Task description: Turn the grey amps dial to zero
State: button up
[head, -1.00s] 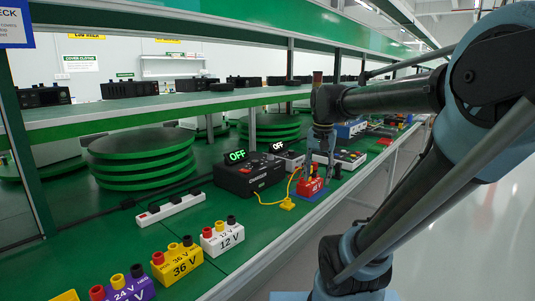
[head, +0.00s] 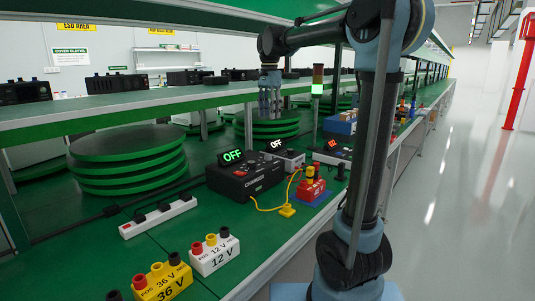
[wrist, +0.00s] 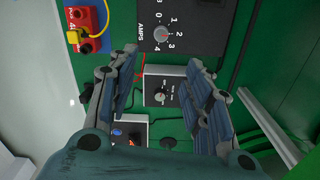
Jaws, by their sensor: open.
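The grey amps dial (wrist: 161,35) sits on the face of the dark charger box (wrist: 190,38) in the wrist view, ringed by numbers. I cannot tell which number its pointer meets. In the head view the charger (head: 245,182) stands on the green bench, its display (head: 232,156) reading OFF; the dial is too small to make out there. My gripper (head: 270,97) is raised above the bench, behind and above the charger in the picture. Its fingers (wrist: 162,60) are spread and empty in the wrist view, with the dial beyond their tips, not touched.
A red block (head: 310,189) with a yellow cable stands right of the charger. A second unit (head: 286,158) reading OFF is behind it. A white power strip (head: 158,217) and voltage blocks (head: 214,255) lie in front. The green shelf (head: 120,103) runs behind the bench.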

aim_at(268, 155)
jog(key=f, duration=1.7)
jog(key=shift+a+f, duration=0.15)
jog(key=shift+a, duration=0.05)
jog(key=shift+c, duration=0.3)
jog(key=c, duration=1)
